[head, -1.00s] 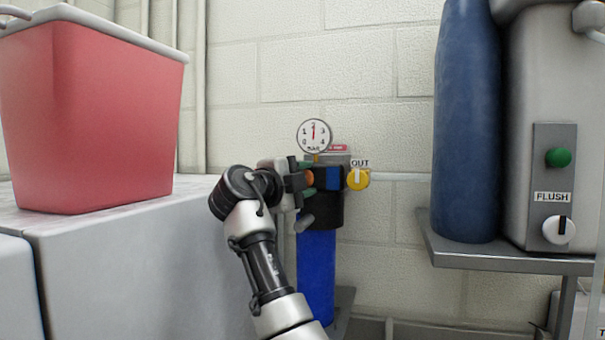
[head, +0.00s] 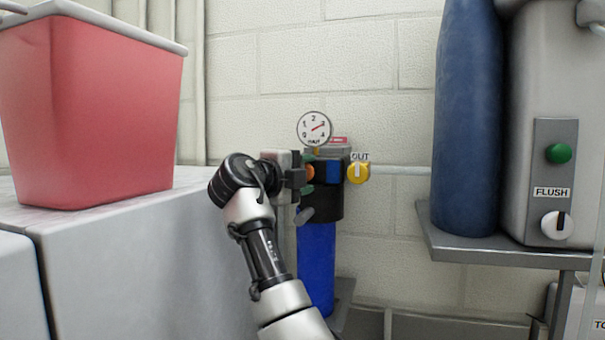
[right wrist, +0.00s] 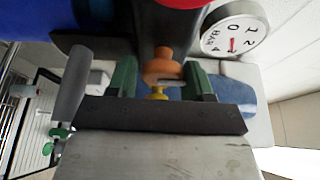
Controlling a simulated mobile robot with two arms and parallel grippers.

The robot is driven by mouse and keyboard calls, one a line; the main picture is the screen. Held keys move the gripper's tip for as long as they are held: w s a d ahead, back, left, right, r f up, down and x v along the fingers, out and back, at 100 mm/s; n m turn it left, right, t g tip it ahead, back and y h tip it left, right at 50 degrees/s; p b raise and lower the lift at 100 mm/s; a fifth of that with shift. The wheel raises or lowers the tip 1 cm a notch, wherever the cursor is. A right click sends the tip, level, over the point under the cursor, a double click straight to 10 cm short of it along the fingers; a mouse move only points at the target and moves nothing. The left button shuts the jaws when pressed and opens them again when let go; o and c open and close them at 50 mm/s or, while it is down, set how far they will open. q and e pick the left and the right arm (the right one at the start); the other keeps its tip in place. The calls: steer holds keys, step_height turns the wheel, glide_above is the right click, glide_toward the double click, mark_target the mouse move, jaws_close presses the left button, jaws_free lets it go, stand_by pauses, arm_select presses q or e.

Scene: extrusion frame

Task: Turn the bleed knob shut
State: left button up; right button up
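The orange knob (head: 310,171) sits on the left of the black filter head (head: 328,205), above a blue canister. In the right wrist view the orange knob (right wrist: 164,66) shows between two green fingertips, with a small yellow piece in front of it. My right gripper (head: 304,175) is at the knob from the left. Its fingers (right wrist: 161,78) stand apart on either side of the knob, with narrow gaps showing, so it looks open. The round gauge (head: 314,128) above the filter has its red needle pointing right and slightly up. My left gripper is not in view.
A yellow OUT knob (head: 358,172) is right of the filter head. A red bin (head: 95,125) stands on a grey cabinet (head: 140,265) at left. A blue cylinder (head: 465,130) and a FLUSH panel (head: 553,190) stand on a shelf at right.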

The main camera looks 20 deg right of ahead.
steer(key=shift+o, duration=1)
steer(key=b+v, duration=0.5)
steer(key=v, duration=0.5)
steer(key=shift+s+a, duration=0.25)
steer(key=shift+s, duration=0.05)
